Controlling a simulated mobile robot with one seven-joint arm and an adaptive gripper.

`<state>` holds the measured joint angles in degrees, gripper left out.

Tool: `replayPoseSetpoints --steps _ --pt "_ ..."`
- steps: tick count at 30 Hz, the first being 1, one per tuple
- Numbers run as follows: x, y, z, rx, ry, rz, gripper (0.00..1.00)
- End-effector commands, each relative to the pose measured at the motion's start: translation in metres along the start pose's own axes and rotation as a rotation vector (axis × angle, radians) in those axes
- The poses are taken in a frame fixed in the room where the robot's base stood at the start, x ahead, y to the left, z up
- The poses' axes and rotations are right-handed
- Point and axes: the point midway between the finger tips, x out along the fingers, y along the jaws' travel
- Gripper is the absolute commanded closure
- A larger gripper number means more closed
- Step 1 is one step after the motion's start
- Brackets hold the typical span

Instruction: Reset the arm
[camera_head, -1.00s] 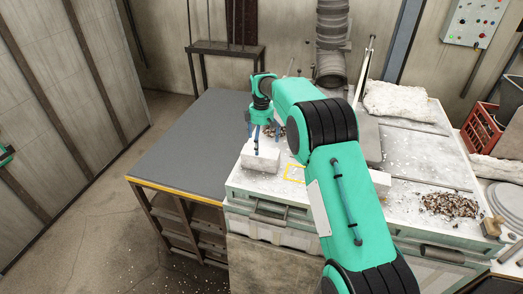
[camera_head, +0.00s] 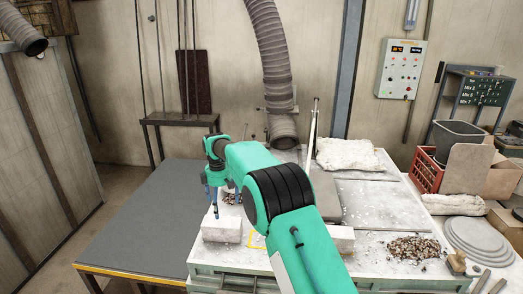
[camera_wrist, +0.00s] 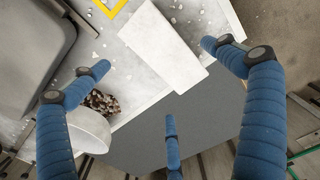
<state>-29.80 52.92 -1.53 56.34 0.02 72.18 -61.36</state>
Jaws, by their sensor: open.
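My gripper (camera_head: 214,196) hangs pointing down above the left part of the white worktop, near its border with the grey table. In the wrist view its blue fingers (camera_wrist: 160,78) are spread wide, with nothing between them. A pale rectangular block (camera_head: 221,231) lies on the worktop just below the fingers in the head view. The block also shows in the wrist view (camera_wrist: 162,45), below the open fingers and apart from them. My arm hides part of the worktop in the head view.
A yellow square outline (camera_head: 257,240) is beside the block. The grey tabletop (camera_head: 145,225) is clear. A pile of chips (camera_head: 414,248), a white sack (camera_head: 348,155) and a red crate (camera_head: 427,171) are to the right. A ribbed duct (camera_head: 272,60) hangs behind.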

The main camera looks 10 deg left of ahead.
Motion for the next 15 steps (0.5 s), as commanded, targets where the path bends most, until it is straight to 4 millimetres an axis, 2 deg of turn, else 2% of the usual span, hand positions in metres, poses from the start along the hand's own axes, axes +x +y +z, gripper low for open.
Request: replayPoseSetpoints --steps 8,15 --pt "-0.027 -0.004 0.028 0.068 0.012 0.021 0.0" --pt "-0.068 -0.018 0.074 0.184 0.03 0.052 0.0"
